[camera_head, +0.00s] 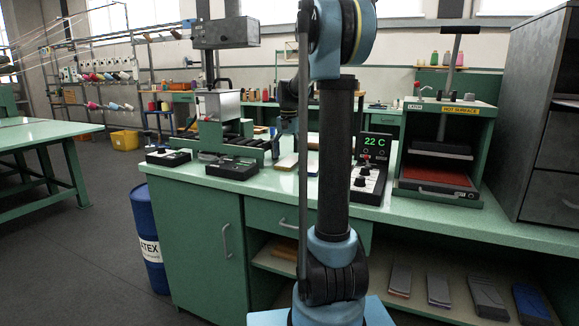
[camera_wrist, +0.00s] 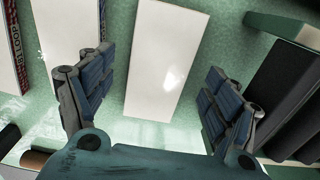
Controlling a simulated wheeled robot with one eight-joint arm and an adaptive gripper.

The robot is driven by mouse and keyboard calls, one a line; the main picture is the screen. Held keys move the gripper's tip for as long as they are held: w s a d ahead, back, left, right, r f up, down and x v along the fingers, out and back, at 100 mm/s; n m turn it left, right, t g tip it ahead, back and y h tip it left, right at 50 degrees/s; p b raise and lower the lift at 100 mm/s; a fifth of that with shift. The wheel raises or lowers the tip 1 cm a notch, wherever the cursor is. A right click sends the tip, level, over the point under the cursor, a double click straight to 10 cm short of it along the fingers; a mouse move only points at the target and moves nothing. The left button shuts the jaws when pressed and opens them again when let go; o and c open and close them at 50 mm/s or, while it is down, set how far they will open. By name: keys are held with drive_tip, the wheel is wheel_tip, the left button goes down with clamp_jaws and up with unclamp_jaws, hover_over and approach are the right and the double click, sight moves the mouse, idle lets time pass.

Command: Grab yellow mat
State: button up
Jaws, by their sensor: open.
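No mat in clear yellow shows in either view. In the wrist view my gripper (camera_wrist: 160,64) is open, its two dark padded fingers apart. A pale, cream-white flat slab (camera_wrist: 168,45) lies on the green bench top between and beyond the fingers, and I cannot tell if they touch it. A second pale slab (camera_wrist: 66,28) lies to its left, partly behind the left finger. In the head view a tan-edged flat piece (camera_head: 287,162) lies on the bench beside my arm. My arm hides part of that area and most of the gripper.
A dark block (camera_wrist: 290,90) stands right of the fingers in the wrist view. On the green bench (camera_head: 230,183), a control box reading 22 C (camera_head: 372,160) and a hot-surface press (camera_head: 440,150) stand to the right; a roller machine (camera_head: 225,135) stands left. A blue drum (camera_head: 152,235) is on the floor.

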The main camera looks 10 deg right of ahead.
drive_tip(key=shift+f, duration=0.9)
drive_tip(key=c, duration=1.1)
drive_tip(key=shift+c, duration=0.2)
drive_tip(key=shift+r, duration=0.1)
